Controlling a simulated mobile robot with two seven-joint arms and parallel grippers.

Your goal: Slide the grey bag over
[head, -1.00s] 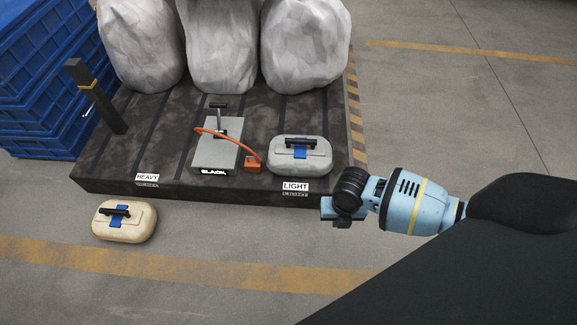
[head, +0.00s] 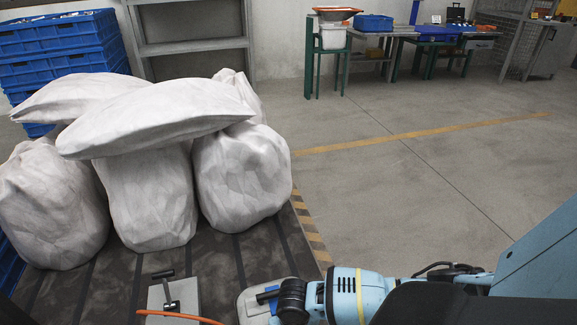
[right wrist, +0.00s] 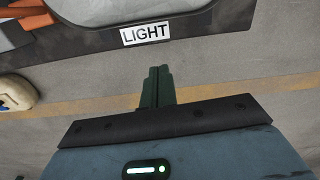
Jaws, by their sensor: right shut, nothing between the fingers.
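The grey bag (head: 250,302) is cut off by the bottom edge of the head view, partly behind my right wrist. A blue tag (head: 267,294) shows on it. In the right wrist view the grey bag (right wrist: 130,8) lies at the top edge, behind the white LIGHT label (right wrist: 145,33) on the platform's front edge. My right gripper (right wrist: 158,78) is shut and empty. Its fingers point toward the label, apart from the bag. In the head view its fingertips are hidden or out of frame. My left gripper is not in view.
Large white sacks (head: 150,195) are piled on the dark platform (head: 222,262). A grey plate with a lever (head: 175,297) and an orange cable (head: 180,316) is left of the bag. A tan bag (right wrist: 17,92) lies on the floor. Open floor (head: 400,190) extends right.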

